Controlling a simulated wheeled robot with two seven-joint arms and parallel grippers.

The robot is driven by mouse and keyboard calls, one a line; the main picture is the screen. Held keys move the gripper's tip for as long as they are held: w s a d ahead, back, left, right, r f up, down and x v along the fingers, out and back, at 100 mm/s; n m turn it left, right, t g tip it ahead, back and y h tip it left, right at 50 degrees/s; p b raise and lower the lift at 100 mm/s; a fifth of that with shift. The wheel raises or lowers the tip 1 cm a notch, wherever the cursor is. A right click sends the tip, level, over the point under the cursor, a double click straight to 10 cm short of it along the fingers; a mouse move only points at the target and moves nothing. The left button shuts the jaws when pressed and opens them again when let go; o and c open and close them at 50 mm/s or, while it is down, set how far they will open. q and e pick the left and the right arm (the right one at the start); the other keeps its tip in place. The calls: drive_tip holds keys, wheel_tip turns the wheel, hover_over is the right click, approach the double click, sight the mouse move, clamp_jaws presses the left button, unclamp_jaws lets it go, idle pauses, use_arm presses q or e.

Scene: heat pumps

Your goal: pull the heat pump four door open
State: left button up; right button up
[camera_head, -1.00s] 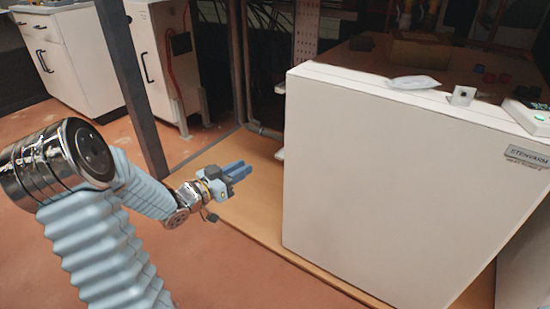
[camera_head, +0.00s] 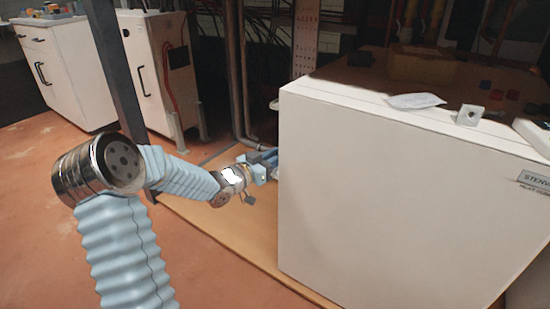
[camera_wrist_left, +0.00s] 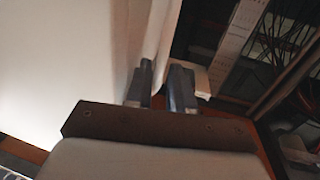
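In the left wrist view, the gripper's two dark fingers (camera_wrist_left: 160,88) are apart, with a pale surface visible in the gap. A white panel (camera_wrist_left: 60,60) fills the left of that view, and a small pale block (camera_wrist_left: 200,78) is beside the right finger. I cannot tell whether either finger touches them.
A crumpled packet (camera_head: 416,101) and a small metal block (camera_head: 469,115) lie on the cabinet top. A dark post (camera_head: 122,95) stands behind my left arm. White cabinets (camera_head: 65,65) stand at the back left. Red floor is clear at the left.

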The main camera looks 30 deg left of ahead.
use_arm(q)
drive_tip(key=shift+c, duration=0.2)
clamp_jaws()
idle(1.2)
